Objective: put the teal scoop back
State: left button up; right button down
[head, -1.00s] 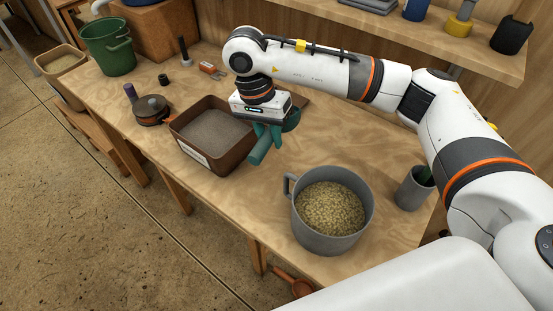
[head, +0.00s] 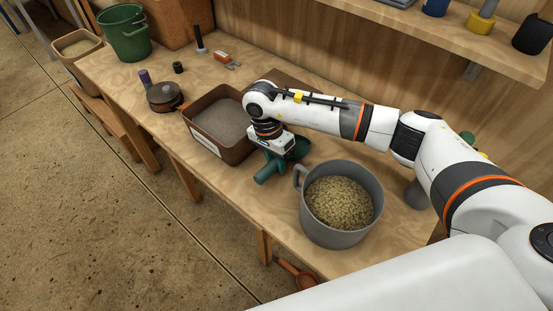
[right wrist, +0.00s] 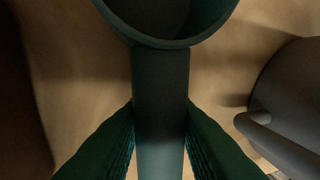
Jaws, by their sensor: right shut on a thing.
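The teal scoop (head: 266,174) is in my right gripper (head: 277,158), which is shut on its handle. In the head view it is low over the table, between the brown tray and the grey pot; I cannot tell if it touches the table. In the right wrist view the scoop's handle (right wrist: 160,95) runs between the two green fingers (right wrist: 160,140), with the round bowl at the top. The brown tray (head: 218,150) of grey grains stands left of the gripper. The grey pot (head: 335,225) of tan grains stands to its right. My left gripper is not in view.
A lidded dark pot (head: 165,97), a green bucket (head: 125,35) and a red-orange tool (head: 225,58) are at the table's far left. A grey cup (head: 416,196) is partly behind my right arm. A shelf (head: 430,30) overhangs the back. An orange scoop (head: 297,275) is below the front edge.

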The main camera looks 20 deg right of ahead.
jog(key=shift+f, duration=0.15)
jog(key=shift+f+b, duration=0.1)
jog(key=shift+b, duration=0.2)
jog(key=c, duration=1.2)
grip_release()
jog(key=shift+o, duration=0.2)
jog(key=shift+r, duration=0.4)
jog(key=b+v, duration=0.2)
jog(key=v, duration=0.9)
jog(key=shift+r, duration=0.3)
